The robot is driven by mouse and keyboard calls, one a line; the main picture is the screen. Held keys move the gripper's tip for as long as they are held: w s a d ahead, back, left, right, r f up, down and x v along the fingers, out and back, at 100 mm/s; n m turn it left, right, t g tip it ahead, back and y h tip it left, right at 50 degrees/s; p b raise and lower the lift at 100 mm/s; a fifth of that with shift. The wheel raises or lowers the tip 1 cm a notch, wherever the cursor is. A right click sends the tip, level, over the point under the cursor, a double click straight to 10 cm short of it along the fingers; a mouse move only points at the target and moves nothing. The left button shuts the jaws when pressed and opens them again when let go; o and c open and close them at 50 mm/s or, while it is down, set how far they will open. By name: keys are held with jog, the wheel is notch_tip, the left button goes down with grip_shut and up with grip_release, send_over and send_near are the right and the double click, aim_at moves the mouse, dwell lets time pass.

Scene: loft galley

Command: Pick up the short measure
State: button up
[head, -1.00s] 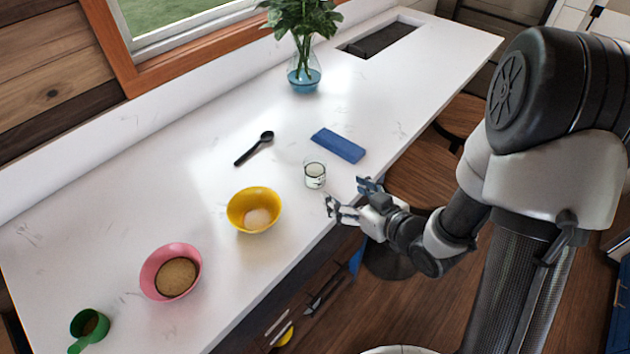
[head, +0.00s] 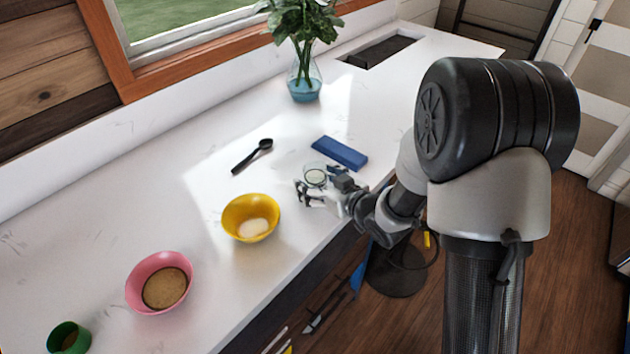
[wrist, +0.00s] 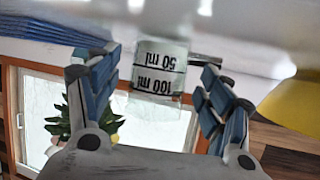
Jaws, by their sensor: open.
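The short measure, a small clear glass with black 50 ml and 100 ml marks, stands on the white counter (head: 215,145) near its front edge. In the head view the glass (head: 314,177) is partly covered by my gripper (head: 315,187). In the wrist view the glass (wrist: 160,68) appears upside down between the two blue-padded fingers of my gripper (wrist: 157,95). The fingers are open, with a visible gap on each side of the glass. I cannot tell how deep the glass sits between them.
A blue block (head: 339,152) lies just behind the glass. A yellow bowl (head: 236,207) stands to its left, then a pink bowl (head: 139,272) and a green cup (head: 55,335). A black spoon (head: 251,157) and a vase with leaves (head: 305,86) are farther back.

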jog(key=shift+x, duration=0.75)
jog(key=shift+c, duration=0.4)
jog(key=c, duration=1.2)
